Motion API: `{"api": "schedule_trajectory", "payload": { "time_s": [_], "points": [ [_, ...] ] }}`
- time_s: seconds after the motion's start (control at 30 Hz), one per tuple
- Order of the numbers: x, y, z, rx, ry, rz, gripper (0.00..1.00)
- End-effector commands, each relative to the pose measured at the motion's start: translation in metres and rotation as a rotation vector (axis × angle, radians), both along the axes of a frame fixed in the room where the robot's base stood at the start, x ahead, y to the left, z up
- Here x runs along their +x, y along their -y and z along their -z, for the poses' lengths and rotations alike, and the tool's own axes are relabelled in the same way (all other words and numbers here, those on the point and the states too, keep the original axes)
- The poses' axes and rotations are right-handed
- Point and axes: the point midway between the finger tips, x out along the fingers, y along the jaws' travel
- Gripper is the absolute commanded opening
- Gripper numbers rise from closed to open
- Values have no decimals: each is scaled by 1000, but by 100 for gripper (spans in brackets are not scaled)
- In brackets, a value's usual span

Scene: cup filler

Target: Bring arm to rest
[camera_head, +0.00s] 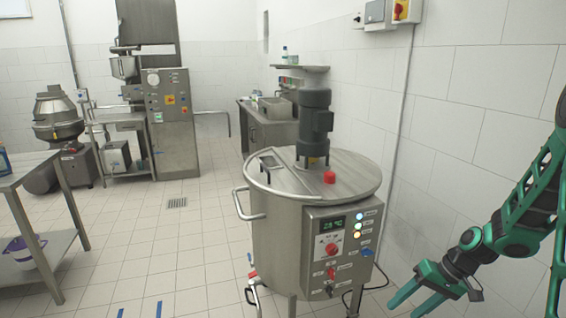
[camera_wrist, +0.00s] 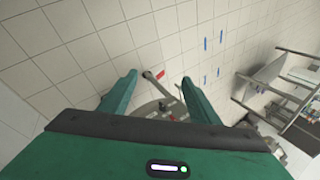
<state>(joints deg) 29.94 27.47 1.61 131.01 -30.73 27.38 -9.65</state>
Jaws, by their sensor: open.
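My gripper (camera_head: 420,297) is at the lower right of the head view, at the end of my green arm. It points down and to the left, beside the steel tank and apart from it. In the wrist view my gripper (camera_wrist: 158,82) has its two green fingers spread apart, with nothing held between them. Part of the tank's metal parts and a red-ended lever (camera_wrist: 160,75) show beyond the fingers, over the tiled floor.
The round steel tank (camera_head: 280,230) with a motor (camera_head: 314,120) and control panel (camera_head: 340,250) stands left of my gripper. A white tiled wall (camera_head: 450,130) rises behind my arm. A steel table (camera_head: 25,172) stands at the left. Open tiled floor (camera_head: 170,235) lies between.

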Motion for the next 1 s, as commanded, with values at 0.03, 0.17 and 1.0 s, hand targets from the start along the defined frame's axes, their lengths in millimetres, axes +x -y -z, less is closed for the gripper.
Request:
{"api": "schedule_trajectory", "payload": {
  "time_s": [0.03, 0.17, 1.0],
  "points": [
    [-7, 5, -13, -42, -6, 0, 56],
    [-31, 21, -41, -138, -41, 17, 56],
    [-229, 67, -188, -465, -184, 376, 56]
  ]
}}
